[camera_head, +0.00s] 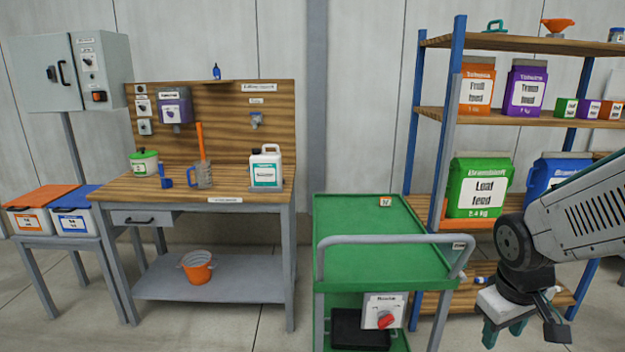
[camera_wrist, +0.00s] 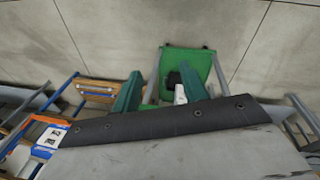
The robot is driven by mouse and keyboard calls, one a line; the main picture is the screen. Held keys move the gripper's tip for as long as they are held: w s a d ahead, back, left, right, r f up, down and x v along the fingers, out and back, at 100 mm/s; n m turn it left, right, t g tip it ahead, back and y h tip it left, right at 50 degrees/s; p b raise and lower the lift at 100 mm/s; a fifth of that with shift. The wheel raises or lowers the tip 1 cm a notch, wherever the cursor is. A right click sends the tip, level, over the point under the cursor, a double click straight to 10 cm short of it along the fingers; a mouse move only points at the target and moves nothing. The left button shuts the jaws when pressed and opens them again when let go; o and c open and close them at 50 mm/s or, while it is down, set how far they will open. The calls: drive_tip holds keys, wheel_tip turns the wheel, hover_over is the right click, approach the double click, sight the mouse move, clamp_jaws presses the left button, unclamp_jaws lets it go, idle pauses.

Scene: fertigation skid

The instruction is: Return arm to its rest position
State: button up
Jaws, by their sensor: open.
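My arm reaches in from the right edge in the head view, in front of the shelf rack. My gripper (camera_head: 522,335) hangs below the wrist at the lower right, pointing down, to the right of the green cart. In the wrist view its two green fingers (camera_wrist: 160,93) stand well apart with nothing held between them. The green cart (camera_wrist: 188,62) shows beyond the fingers in that view. The gripper looks apart from the cart and the rack.
The green cart (camera_head: 375,218) has a nearly bare top and a grey push handle (camera_head: 395,240). The shelf rack (camera_head: 460,43) holds bags and boxes close behind my arm. The workbench (camera_head: 215,187) stands left, with a jug (camera_head: 265,172) on it. Floor between bench and cart is clear.

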drive_tip(key=s+a+r+m, duration=0.1)
drive_tip(key=s+a+r, duration=0.2)
drive_tip(key=s+r, duration=0.2)
drive_tip(key=s+a+r+m+y, duration=0.1)
drive_tip(key=s+a+r, duration=0.2)
drive_tip(key=s+r, duration=0.3)
drive_tip(key=s, duration=0.3)
drive_tip(key=shift+a+m+y, duration=0.15)
drive_tip(key=shift+m+y, duration=0.15)
drive_tip(key=shift+m, duration=0.1)
idle(1.3)
